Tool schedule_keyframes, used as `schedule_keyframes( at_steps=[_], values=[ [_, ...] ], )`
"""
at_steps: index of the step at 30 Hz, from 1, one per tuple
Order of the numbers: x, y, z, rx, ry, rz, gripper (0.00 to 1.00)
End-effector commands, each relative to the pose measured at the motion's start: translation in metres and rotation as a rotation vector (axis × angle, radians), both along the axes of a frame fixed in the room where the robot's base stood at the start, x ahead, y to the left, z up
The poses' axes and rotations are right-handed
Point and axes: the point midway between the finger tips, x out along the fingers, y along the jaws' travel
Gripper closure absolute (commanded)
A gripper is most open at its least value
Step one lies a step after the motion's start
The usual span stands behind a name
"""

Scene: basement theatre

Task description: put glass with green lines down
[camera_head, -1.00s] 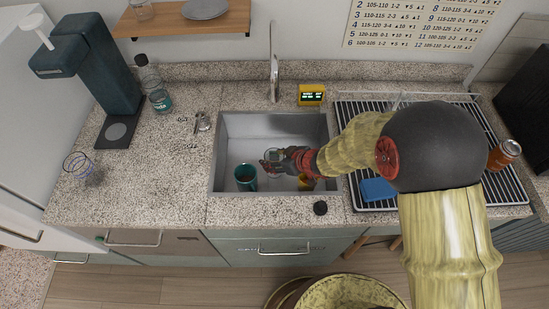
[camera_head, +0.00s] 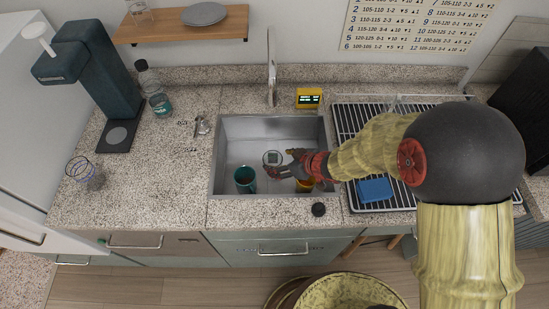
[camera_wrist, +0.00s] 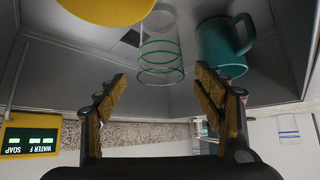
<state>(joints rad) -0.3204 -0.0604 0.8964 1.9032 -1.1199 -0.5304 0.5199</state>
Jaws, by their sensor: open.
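The glass with green lines (camera_wrist: 160,57) stands in the sink, clear with green rings, and appears upright in the upside-down wrist view. In the head view it is a small clear shape (camera_head: 272,158) near the middle of the sink. My gripper (camera_head: 283,166) is low over the sink, just right of the glass. In the wrist view my gripper (camera_wrist: 159,76) is open, with its fingers apart on either side of the glass and nothing gripped. Whether a finger touches the glass is hard to tell.
A teal mug (camera_head: 245,181) and a partly hidden yellow object (camera_head: 304,186) share the sink (camera_head: 235,127). Another glass with coloured lines (camera_head: 85,174) stands on the left counter. A yellow display box (camera_head: 309,97) is behind the sink; a drying rack (camera_head: 350,118) is at right.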

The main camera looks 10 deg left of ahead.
Motion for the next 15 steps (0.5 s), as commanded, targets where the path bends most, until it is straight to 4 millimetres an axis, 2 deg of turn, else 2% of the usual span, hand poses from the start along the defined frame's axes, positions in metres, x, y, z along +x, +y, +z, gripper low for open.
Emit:
schedule_keyframes(
  at_steps=[1, 6, 15],
  values=[
    [-0.004, -0.008, 0.013, 0.0, -0.001, -0.002, 0.31],
    [-0.016, -0.027, 0.034, 0.0, 0.0, -0.001, 0.31],
    [-0.026, -0.041, 0.049, 0.0, 0.001, 0.001, 0.31]
  ],
)
